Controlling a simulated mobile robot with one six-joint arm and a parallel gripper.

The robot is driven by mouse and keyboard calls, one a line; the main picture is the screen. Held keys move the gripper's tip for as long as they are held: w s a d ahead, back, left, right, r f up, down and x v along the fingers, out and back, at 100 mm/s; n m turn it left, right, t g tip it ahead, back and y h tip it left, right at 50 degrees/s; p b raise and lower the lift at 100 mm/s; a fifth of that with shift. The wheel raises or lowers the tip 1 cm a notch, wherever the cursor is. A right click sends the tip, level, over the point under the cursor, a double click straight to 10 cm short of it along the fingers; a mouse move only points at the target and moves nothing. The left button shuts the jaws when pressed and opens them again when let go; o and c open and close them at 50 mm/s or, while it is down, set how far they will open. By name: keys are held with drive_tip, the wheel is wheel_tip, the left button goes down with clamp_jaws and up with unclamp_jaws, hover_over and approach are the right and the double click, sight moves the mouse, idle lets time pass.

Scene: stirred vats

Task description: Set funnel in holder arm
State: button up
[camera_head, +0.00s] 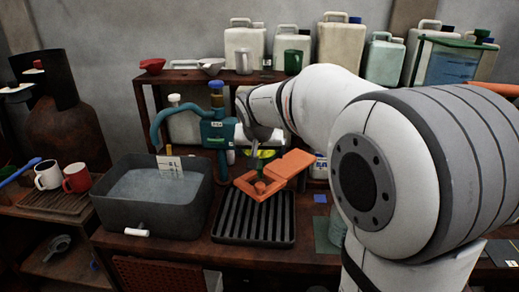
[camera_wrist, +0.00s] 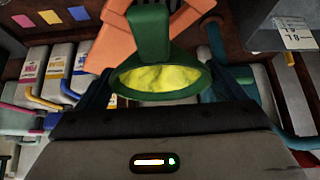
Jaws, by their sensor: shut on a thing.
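My gripper (camera_wrist: 160,88) is shut on the green funnel (camera_wrist: 150,35), whose wide mouth faces the wrist camera and shows yellow inside. In the head view the funnel (camera_head: 257,164) is a small green and yellow shape below my wrist, partly hidden. An orange piece (camera_head: 291,163) with a flat plate and an open square frame is just below and beside it; it seems to be the holder arm. In the wrist view this orange piece (camera_wrist: 112,45) lies behind the funnel. Whether the funnel touches it or sits in it, I cannot tell.
A black ribbed rack (camera_head: 255,238) lies under the orange piece. Left of it stand a grey vat (camera_head: 154,223) of liquid and a teal pump (camera_head: 216,132). Jugs (camera_head: 244,45) line the back shelf. Red and white mugs (camera_head: 77,178) stand far left.

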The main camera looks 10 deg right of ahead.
sight(261, 173)
drive_tip(key=shift+f+b, duration=2.7)
drive_tip(key=shift+f, duration=0.6)
drive_tip(key=shift+s+d+f, duration=0.1)
drive_tip(key=shift+s, duration=0.1)
drive_tip(key=o, duration=0.7)
drive_tip(key=shift+o, duration=0.3)
